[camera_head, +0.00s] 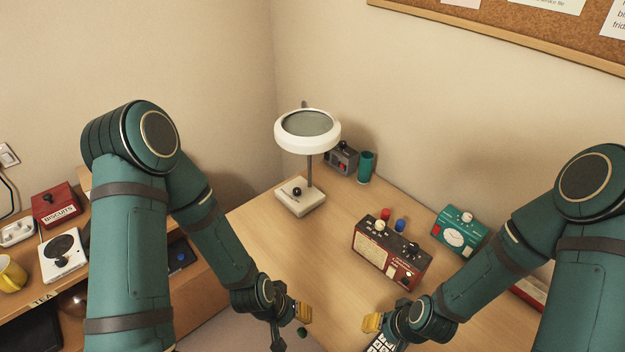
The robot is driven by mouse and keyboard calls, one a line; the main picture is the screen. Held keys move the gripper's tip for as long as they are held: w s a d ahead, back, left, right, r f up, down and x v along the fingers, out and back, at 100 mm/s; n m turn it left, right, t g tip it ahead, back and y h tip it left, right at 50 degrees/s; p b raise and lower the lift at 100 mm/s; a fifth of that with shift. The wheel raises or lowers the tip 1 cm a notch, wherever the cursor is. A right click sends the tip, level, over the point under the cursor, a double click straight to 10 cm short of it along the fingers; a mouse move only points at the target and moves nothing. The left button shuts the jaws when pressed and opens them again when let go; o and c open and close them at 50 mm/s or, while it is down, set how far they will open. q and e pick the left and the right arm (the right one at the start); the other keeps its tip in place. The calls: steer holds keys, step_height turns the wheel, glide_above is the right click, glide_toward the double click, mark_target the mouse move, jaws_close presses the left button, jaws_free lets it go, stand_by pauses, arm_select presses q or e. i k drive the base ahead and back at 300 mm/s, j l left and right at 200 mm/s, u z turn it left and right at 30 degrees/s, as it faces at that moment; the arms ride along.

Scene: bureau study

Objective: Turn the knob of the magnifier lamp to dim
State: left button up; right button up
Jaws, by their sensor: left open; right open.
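The magnifier lamp (307,130) stands at the back corner of the desk, with a round white head on a grey post. Its white square base (301,203) carries a small black knob (297,191) with a marking beside it; I cannot read the setting. My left gripper (303,322) is open and empty at the near edge of the desk, well in front of the base. My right gripper (372,323) is open, low over the front of the desk, to the right of the left one. Its fingers are partly hidden by my wrist. Neither gripper touches the lamp.
A dark red box with knobs (390,254), a green meter box (459,232), a grey box (342,158) and a teal cup (366,167) stand right of the lamp. A keypad device (384,343) lies near my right gripper. The desk (290,245) is clear before the lamp.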

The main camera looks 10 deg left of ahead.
mark_target(296, 191)
steer(key=i+j+z, duration=0.4)
steer(key=j+z, duration=0.15)
steer(key=j, duration=0.2)
steer(key=i+j+z, duration=0.15)
steer(key=j+z, duration=0.15)
steer(key=j, duration=0.15)
steer(key=j+z, duration=0.3)
steer(key=j, duration=0.15)
steer(key=i+j+z, duration=0.1)
steer(key=j+z, duration=0.2)
steer(key=j, duration=0.25)
